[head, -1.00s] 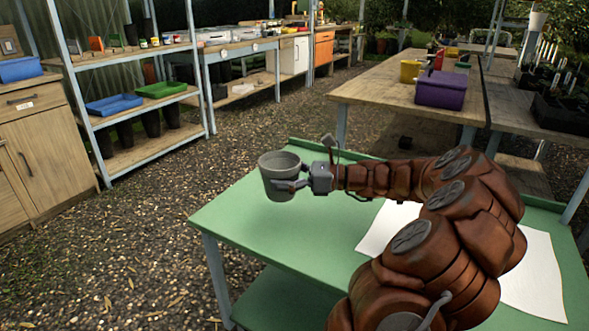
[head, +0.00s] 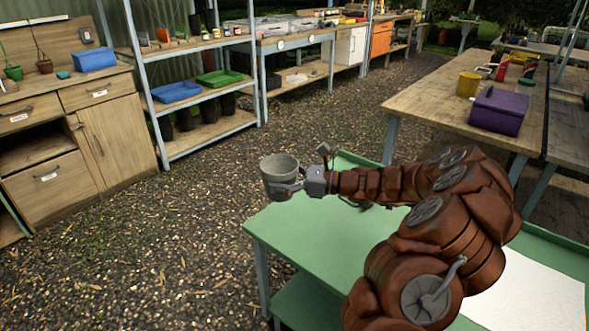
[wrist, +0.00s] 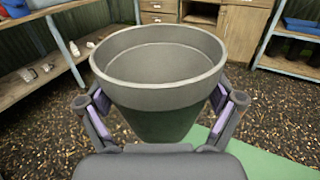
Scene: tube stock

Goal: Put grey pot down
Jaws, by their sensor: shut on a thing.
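The grey pot (head: 280,178) is upright in my gripper (head: 291,189), near the far left corner of the green table (head: 300,237) in the head view. In the wrist view the pot (wrist: 158,85) looks empty, with its open rim up. My gripper (wrist: 160,112) has one finger on each side of the pot and is shut on it. The pot is held in the air, over or just past the table's edge; the exact gap to the table cannot be told.
A white sheet (head: 530,293) lies on the green table at the right. A wooden bench (head: 420,105) with a purple box (head: 498,110) and yellow pot (head: 468,84) stands behind. Shelves with a blue tray (head: 176,92) and green tray (head: 219,78) stand left. Open gravel (head: 170,235) lies between.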

